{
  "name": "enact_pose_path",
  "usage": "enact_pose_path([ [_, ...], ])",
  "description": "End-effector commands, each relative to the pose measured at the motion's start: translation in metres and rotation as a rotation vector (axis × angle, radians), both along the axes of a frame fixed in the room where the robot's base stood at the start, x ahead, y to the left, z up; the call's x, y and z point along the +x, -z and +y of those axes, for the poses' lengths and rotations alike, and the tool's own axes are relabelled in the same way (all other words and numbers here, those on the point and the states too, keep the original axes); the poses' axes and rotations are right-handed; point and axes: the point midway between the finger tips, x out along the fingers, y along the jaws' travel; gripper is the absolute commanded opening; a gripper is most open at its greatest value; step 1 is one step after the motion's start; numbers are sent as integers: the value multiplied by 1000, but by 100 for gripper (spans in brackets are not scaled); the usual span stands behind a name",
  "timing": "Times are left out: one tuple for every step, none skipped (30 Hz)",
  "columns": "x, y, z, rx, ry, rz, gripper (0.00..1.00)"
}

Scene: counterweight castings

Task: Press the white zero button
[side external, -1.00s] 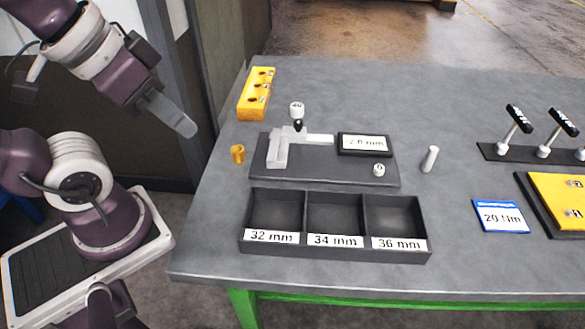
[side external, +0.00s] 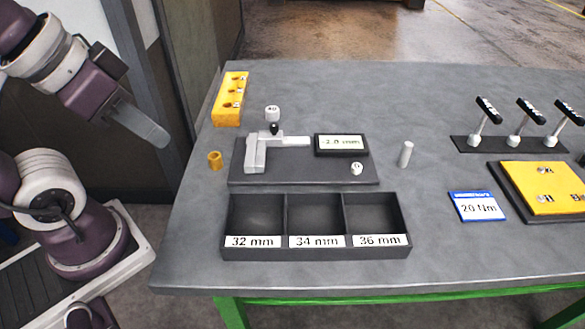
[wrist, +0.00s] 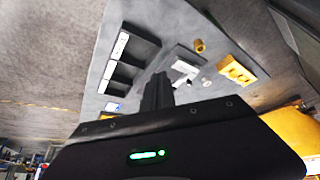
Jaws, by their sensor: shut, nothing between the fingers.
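The white zero button (side external: 357,168) is a small white knob on the right front of a dark gauge plate (side external: 300,177). The plate also carries a light grey measuring jaw (side external: 255,155), a white-topped knob (side external: 272,113) and a display (side external: 341,143) whose blurred digits seem to read about 2.0 mm. My gripper (side external: 158,138) is shut and empty, off the table's left edge and well away from the button. In the wrist view my shut fingers (wrist: 158,90) cover part of the gauge area; I cannot make out the button there.
A tray (side external: 315,252) with compartments labelled 32, 34 and 36 mm stands in front. An orange ring (side external: 215,160) and yellow block (side external: 230,98) stand left, a grey pin (side external: 405,154) right. Black-handled tools (side external: 530,112), a 20 Nm card (side external: 477,206) and a yellow plate (side external: 545,185) lie further right.

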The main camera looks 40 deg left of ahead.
Motion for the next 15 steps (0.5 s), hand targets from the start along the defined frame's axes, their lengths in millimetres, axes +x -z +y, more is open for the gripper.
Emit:
enact_pose_path([
  [1,0,0,1,2,0,0],
  [3,-1,0,2,6,-1,0],
  [8,-2,0,6,17,-5,0],
  [15,-4,0,10,30,-9,0],
  [23,-6,-1,16,46,-13,0],
  [38,-9,-2,28,75,-24,0],
  [51,-11,-3,37,98,-32,0],
  [65,-13,-4,48,126,-42,0],
  [85,-14,-6,65,164,-56,0],
  [100,-14,-9,79,192,-69,0],
  [115,-14,-11,93,219,-81,0],
  [135,-13,-15,114,257,-97,0],
  [150,-11,-18,129,284,-110,0],
  [164,-9,-21,145,311,-122,0],
  [183,-5,-26,167,348,-138,0],
])
